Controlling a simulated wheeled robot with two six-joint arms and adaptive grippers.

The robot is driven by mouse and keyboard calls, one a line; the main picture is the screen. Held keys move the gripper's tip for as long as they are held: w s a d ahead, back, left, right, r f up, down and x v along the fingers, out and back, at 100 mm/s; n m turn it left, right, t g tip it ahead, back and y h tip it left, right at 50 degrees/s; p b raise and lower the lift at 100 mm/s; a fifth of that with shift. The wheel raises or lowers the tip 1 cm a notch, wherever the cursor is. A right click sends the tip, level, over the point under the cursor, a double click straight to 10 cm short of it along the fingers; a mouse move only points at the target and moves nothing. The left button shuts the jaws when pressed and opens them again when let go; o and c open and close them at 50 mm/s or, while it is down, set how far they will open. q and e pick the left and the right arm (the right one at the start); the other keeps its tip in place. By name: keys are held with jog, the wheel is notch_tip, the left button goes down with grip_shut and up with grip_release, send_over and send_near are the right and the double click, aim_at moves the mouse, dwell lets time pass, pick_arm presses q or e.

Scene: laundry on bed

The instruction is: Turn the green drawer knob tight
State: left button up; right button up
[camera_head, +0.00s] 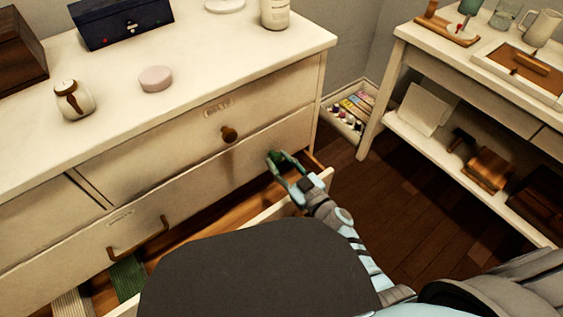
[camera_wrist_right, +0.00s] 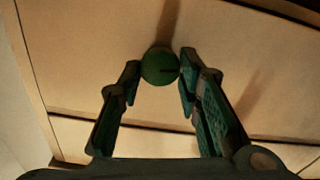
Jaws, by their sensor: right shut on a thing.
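The green drawer knob (camera_wrist_right: 159,68) is round and sits on a cream drawer front, between my right fingertips (camera_wrist_right: 160,66) in the wrist view. In the head view, the knob (camera_head: 273,155) is partly hidden by my right gripper (camera_head: 279,156), on the right part of the dresser's drawer front, below a brown knob. My right gripper is shut on the green knob. A dark slot-like mark shows on the knob's face in the wrist view. Whether the knob is tight cannot be seen. My left gripper is not in view.
A drawer (camera_head: 190,236) below stands pulled out under my right gripper, with folded cloth (camera_head: 127,276) inside. The brown knob (camera_head: 229,134) is just above left. A white side table (camera_head: 400,42) stands at right, and a tray of bottles (camera_head: 350,108) lies on the floor between.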

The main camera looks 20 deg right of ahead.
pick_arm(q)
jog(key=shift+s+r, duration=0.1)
pick_arm(e)
jog(key=shift+m+p, duration=0.3)
jog(key=m+p, duration=0.3)
jog(key=m, duration=0.2)
jog(key=shift+d+r+m+p, duration=0.1)
jog(key=shift+d+m+p, duration=0.05)
jog(key=shift+m+p, duration=0.2)
jog(key=shift+m, duration=0.35)
jog(key=m+p, duration=0.1)
jog(key=m, duration=0.1)
jog(key=shift+m, duration=0.4)
jog(key=m, duration=0.3)
jog(key=shift+m+p, duration=0.3)
jog(key=shift+p, duration=0.1)
jog(key=m, duration=0.3)
jog(key=shift+d+f, duration=0.1)
jog(key=shift+f, duration=0.15)
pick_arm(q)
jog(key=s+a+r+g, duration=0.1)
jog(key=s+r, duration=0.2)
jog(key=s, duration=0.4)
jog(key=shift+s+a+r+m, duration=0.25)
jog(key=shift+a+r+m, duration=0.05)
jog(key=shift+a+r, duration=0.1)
pick_arm(e)
jog(key=shift+w+m, duration=0.1)
jog(key=shift+m, duration=1.7)
